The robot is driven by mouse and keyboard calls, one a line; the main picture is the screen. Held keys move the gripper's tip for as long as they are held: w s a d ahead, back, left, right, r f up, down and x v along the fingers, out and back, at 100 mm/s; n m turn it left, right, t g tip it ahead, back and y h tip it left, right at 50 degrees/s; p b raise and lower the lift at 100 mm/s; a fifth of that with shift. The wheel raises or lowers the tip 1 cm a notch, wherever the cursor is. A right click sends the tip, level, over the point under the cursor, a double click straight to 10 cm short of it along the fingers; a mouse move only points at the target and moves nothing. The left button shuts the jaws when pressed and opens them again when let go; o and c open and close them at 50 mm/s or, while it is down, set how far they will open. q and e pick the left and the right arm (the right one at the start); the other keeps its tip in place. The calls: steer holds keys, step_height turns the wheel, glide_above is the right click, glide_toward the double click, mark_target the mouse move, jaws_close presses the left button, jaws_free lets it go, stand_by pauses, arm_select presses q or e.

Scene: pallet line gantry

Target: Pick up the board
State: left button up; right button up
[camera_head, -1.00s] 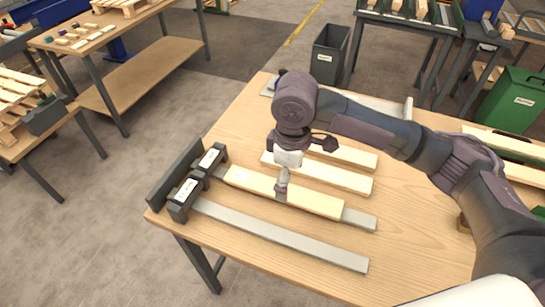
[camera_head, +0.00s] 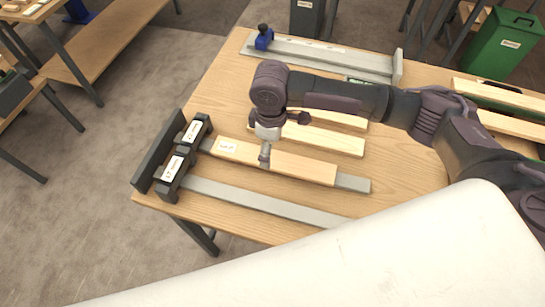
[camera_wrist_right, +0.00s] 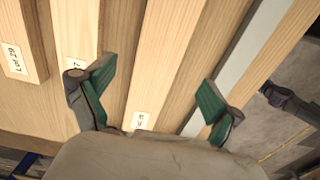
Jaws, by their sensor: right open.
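A pale wooden board (camera_head: 300,167) with a white label near its left end lies along the farther of two grey metal bars on the table. My right gripper (camera_head: 265,160) is above this board, to the right of its label. In the right wrist view my right gripper (camera_wrist_right: 157,85) is open, with its green fingertips apart on either side of the labelled board (camera_wrist_right: 163,55). Nothing is held between the fingers. Two more pale boards (camera_head: 320,137) lie behind on the table, partly hidden by my right arm. My left gripper is not in view.
Black end blocks (camera_head: 185,150) with white labels hold the bars' left ends. The nearer metal bar (camera_head: 255,200) runs parallel to the board. A grey fixture with a blue clamp (camera_head: 264,38) lies at the table's back. A green bin (camera_head: 503,42) stands beyond.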

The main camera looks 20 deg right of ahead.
mark_target(273, 159)
steer(key=f, duration=0.2)
steer(key=f+p, duration=0.1)
steer(key=shift+s+d+f, duration=0.1)
steer(key=shift+d+f, duration=0.15)
steer(key=shift+f, duration=0.55)
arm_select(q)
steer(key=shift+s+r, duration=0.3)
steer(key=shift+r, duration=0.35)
arm_select(e)
steer(key=c, duration=1.5)
